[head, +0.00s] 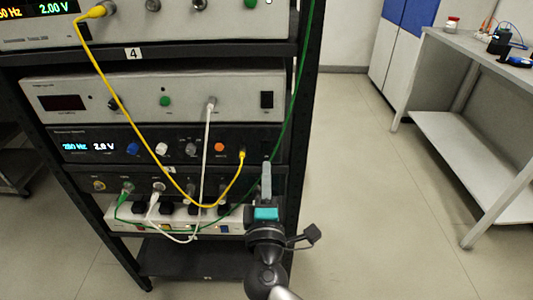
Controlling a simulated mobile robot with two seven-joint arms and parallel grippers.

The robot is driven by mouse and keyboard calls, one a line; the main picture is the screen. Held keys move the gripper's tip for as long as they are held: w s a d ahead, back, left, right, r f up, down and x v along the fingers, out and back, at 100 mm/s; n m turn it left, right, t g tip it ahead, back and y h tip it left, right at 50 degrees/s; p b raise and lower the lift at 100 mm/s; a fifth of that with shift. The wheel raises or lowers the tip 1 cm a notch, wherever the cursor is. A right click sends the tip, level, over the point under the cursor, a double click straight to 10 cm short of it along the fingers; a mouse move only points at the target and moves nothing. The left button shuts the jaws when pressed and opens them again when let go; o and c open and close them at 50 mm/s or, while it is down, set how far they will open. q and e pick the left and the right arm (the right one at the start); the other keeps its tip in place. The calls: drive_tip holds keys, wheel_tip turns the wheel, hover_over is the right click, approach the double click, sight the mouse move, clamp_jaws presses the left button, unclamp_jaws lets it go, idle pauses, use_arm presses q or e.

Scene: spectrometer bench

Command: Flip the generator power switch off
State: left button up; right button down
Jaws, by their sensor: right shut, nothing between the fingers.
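A black generator unit (120,147) with a lit blue and white display, several knobs and an orange jack sits on the rack's middle shelf. Its power switch seems to be the dark rocker (267,149) at the right end of its front panel; its position is too small to tell. My right gripper (266,166) comes up from below, its fingers shut and empty. Its tips are just below the rocker in the picture, in front of the panel's right end; I cannot tell whether they touch. My left gripper is not in view.
A grey unit (60,85) with a dark display and its own black rocker (267,99) sits above. Yellow (116,100), white and green (300,100) cables hang across the fronts. A white power strip (120,215) lies below. Open floor and a grey bench (470,60) are right.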

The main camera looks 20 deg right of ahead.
sight(267, 146)
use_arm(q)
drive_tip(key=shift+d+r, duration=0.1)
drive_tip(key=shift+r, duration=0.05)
use_arm(e)
drive_tip(key=shift+x, duration=2.8)
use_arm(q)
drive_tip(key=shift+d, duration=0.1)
